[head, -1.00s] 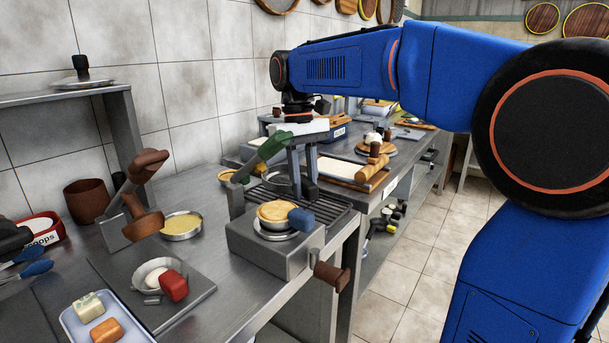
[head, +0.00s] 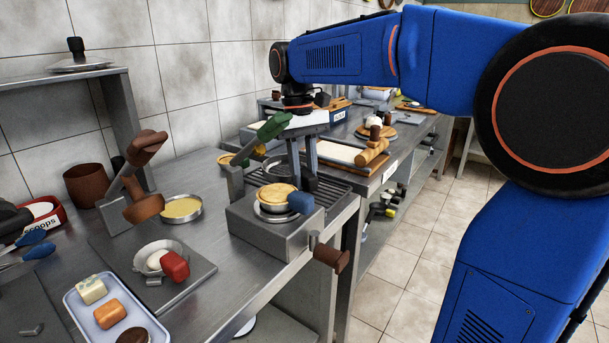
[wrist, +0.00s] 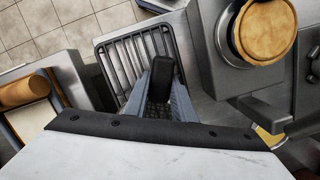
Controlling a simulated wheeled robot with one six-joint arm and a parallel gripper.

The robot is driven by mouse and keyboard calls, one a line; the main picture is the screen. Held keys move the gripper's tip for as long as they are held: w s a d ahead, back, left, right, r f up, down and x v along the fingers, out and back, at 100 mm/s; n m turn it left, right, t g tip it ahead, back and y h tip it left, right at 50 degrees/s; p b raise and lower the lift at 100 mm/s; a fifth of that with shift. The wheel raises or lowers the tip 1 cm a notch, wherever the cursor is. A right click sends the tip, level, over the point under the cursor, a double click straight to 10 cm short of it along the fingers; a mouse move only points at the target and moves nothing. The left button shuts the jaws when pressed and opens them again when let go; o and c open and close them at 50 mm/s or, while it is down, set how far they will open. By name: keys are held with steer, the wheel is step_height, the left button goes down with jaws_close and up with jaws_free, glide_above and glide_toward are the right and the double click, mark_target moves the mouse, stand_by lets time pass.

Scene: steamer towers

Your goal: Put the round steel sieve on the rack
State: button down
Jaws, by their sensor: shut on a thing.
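My gripper (head: 309,184) points down over the grill-like rack (head: 336,187). Its grey fingers are shut on a short black handle, which shows between them in the wrist view (wrist: 163,75). The round steel sieve (head: 284,166) shows as a dark grey ring just left of the fingers in the head view, partly behind the press with the green handle. In the wrist view its bowl is not visible. The rack's dark bars (wrist: 116,62) lie beneath and around the fingers there. I cannot tell whether the sieve touches the rack.
A brown-handled press (head: 143,190), a pan of yellow filling (head: 182,208) and a blue tray (head: 75,309) are further left.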

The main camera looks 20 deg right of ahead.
steer(key=shift+f, duration=0.4)
steer(key=c, duration=1.4)
jaws_free()
steer(key=shift+r, duration=0.1)
steer(key=w+r, duration=0.3)
steer(key=r, duration=1.4)
steer(key=shift+a, duration=0.3)
